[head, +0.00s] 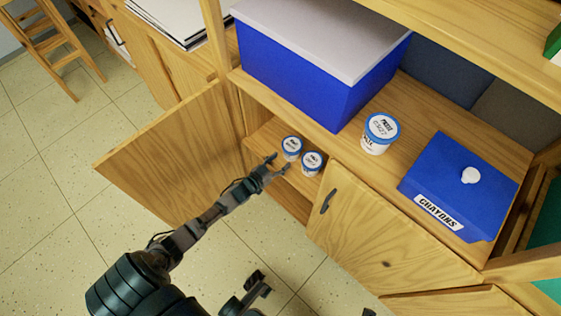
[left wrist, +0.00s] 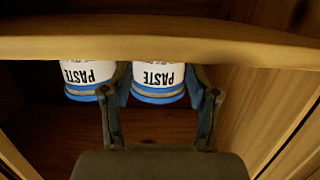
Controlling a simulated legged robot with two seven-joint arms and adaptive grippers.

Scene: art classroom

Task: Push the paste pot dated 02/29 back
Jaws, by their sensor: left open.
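Two white paste pots with blue-rimmed lids stand side by side inside the open cupboard: a left pot (head: 292,148) and a right pot (head: 312,163). A third paste pot (head: 380,133) stands on the cupboard top. The lids carry dark writing, but I cannot read the dates surely. My left gripper (head: 272,172) is open at the cupboard opening, close to the left pot. In the upside-down left wrist view, one pot (left wrist: 158,78) shows between the fingers and the other pot (left wrist: 90,78) is beside it; contact is unclear. Dark parts at the bottom (head: 254,287) may be my right gripper.
The left cupboard door (head: 165,155) is swung open beside my left arm; the right door (head: 375,240) is closed. A large blue box with a pale lid (head: 300,75) and a blue crayons box (head: 455,180) stand on top.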

